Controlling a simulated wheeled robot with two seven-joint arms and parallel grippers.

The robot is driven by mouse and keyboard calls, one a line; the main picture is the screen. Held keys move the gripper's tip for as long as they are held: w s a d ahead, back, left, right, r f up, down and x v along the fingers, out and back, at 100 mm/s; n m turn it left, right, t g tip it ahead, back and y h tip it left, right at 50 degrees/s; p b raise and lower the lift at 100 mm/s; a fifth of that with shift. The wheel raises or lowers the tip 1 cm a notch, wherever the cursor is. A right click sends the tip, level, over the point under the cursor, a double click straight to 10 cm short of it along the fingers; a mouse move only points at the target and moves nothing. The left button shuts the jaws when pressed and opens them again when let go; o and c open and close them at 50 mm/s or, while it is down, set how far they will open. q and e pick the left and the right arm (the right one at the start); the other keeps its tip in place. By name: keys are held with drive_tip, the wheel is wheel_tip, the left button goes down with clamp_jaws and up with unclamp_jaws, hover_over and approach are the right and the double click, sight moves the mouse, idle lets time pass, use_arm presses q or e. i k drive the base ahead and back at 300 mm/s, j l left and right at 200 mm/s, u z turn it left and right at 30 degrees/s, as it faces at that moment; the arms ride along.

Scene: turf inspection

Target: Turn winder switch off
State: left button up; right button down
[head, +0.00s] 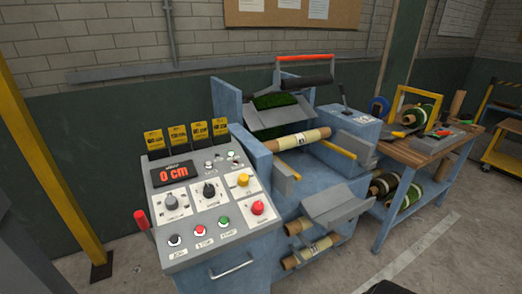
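A grey sloped control panel (215,207) stands at the front left of a blue machine. It carries a black rotary knob (209,190), a second rotary knob (171,202) on its left, and small toggles (209,165) near the top. A yellow button (243,180) and a red button (257,208) sit on the right. Black (174,240), red (199,230) and green (223,221) buttons line the lower edge. The labels are too small to read, so I cannot tell which control is the winder switch or its position. Neither gripper shows.
A red display (174,173) reads 0 cm. A yellow post (50,170) stands farther left. A wooden workbench (425,147) with rolls and tools is at right.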

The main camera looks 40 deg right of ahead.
sight(257, 208)
drive_tip(key=z, duration=1.3)
